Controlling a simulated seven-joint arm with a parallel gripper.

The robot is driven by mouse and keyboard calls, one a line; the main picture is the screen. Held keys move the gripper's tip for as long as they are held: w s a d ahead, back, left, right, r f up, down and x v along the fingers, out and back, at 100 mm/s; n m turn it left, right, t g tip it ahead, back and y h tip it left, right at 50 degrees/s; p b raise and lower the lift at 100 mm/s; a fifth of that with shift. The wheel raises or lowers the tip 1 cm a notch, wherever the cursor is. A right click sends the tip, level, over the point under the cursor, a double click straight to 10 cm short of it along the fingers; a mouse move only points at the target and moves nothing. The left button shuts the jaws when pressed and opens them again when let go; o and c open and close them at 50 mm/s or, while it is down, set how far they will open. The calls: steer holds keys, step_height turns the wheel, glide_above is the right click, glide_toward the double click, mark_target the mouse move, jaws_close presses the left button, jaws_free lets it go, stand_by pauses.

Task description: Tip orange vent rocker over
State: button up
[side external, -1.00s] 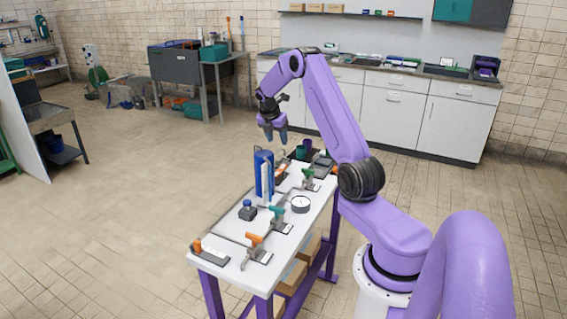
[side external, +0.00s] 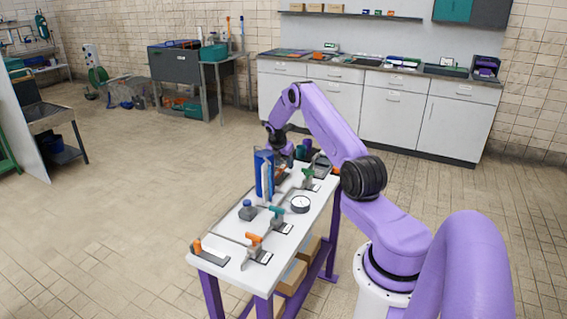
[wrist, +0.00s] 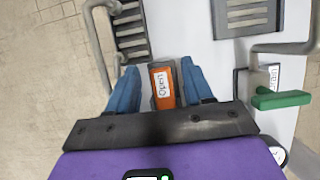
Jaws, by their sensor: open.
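In the wrist view an orange rocker (wrist: 162,86) with a white label reading "Open" sits between the two blue fingers of my gripper (wrist: 160,70). The fingers are apart, one on each side of it. In the side view my gripper (side external: 284,156) is low at the far end of the white table (side external: 222,228), behind the blue cylinder (side external: 263,174). The rocker is mostly hidden there.
A green valve handle (wrist: 280,100) on grey pipe stands right of my gripper in the wrist view, and a bent grey pipe (wrist: 97,45) lies left. A round gauge (side external: 300,203), a teal handle (side external: 277,212) and an orange handle (side external: 254,239) stand nearer the table's front.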

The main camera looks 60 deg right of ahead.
steer(key=shift+c, duration=0.3)
jaws_close()
steer(key=shift+a+r+h, duration=0.15)
steer(key=shift+a+h, duration=0.05)
steer(key=shift+h, duration=0.6)
steer(key=shift+o, duration=0.3)
jaws_free()
steer(key=shift+r, duration=0.1)
